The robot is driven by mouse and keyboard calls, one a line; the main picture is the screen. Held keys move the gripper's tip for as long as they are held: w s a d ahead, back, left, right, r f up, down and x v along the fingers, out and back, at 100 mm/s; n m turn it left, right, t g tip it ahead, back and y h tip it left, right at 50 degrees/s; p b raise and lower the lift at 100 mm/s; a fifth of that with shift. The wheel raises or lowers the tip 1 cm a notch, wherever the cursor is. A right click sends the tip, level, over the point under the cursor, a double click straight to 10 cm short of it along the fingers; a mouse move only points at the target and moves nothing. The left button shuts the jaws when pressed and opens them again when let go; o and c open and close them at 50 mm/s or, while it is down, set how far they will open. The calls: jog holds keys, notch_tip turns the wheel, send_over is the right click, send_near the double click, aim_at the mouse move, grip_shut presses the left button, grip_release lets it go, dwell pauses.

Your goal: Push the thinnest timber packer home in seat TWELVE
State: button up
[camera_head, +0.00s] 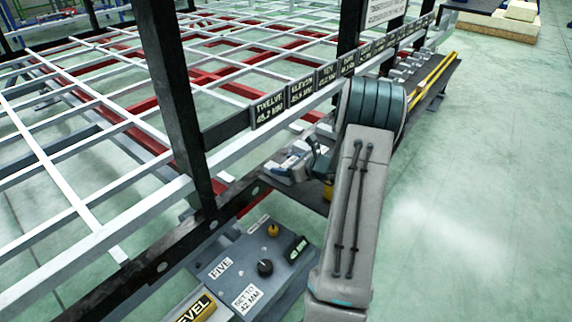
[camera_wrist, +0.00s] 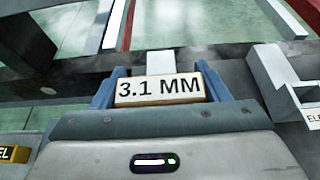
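A pale packer marked 3.1 MM (camera_wrist: 160,89) sits between the two blue fingers of my gripper (camera_wrist: 160,84) in the wrist view, its label facing the camera. The fingers flank it closely on both sides and look shut on it. A white block (camera_wrist: 160,62) shows just beyond the packer, against a dark rail; I cannot tell whether they touch. In the head view my gripper (camera_head: 316,158) is low beside the chassis rail, partly hidden by my arm. The TWELVE sign (camera_head: 268,109), reading 48.2 MM, hangs above and left of it. The packer cannot be made out there.
A grey box marked FIVE (camera_head: 221,268), with a knob, stands at the front. A dark upright post (camera_head: 175,100) rises to the left. More signs, ELEVEN (camera_head: 300,90) first, run back along the rail. A white bracket (camera_wrist: 275,80) is right of my gripper. Open floor lies right.

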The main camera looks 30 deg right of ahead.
jog(key=o, duration=0.5)
jog(key=shift+s+r, duration=0.1)
jog(key=p+v, duration=0.4)
jog(key=v, duration=0.9)
jog(key=shift+s, duration=0.25)
jog(key=shift+d+r, duration=0.1)
jog(key=shift+d, duration=0.05)
